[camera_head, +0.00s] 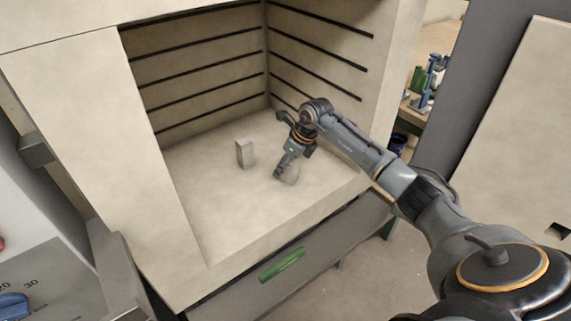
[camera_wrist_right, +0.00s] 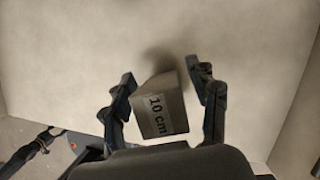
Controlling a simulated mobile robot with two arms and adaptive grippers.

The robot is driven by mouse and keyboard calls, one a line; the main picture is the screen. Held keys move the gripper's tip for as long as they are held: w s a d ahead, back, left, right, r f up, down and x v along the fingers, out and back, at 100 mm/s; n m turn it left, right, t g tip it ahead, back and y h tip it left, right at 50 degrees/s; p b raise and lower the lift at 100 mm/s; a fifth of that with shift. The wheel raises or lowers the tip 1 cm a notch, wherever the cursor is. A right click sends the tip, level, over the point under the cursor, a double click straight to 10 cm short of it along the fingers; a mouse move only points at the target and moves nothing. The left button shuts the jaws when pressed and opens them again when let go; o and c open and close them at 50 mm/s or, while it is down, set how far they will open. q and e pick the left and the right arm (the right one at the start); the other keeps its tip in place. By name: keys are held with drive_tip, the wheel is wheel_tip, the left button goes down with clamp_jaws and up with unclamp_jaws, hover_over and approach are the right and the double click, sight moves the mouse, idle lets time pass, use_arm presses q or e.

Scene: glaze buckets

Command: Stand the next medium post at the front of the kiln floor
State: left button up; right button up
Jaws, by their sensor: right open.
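A grey post marked "10 cm" (camera_wrist_right: 160,113) stands on the kiln floor (camera_head: 215,215) between the spread fingers of my right gripper (camera_wrist_right: 161,72). In the wrist view the fingers lie on either side of it, with gaps showing. In the head view my right gripper (camera_head: 283,171) reaches down into the kiln and partly hides this post (camera_head: 292,175). A second pale post (camera_head: 245,153) stands upright on the floor to the left of the gripper. My left gripper is not in view.
Walls with dark horizontal grooves (camera_head: 205,90) enclose the kiln's back and sides. The floor's front edge is clear, above a panel with a green handle (camera_head: 282,266). A bench with green and blue items (camera_head: 428,80) stands outside at right.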

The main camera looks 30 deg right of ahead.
drive_tip(key=v, duration=1.2)
drive_tip(key=shift+b, duration=0.3)
drive_tip(key=shift+r, duration=0.1)
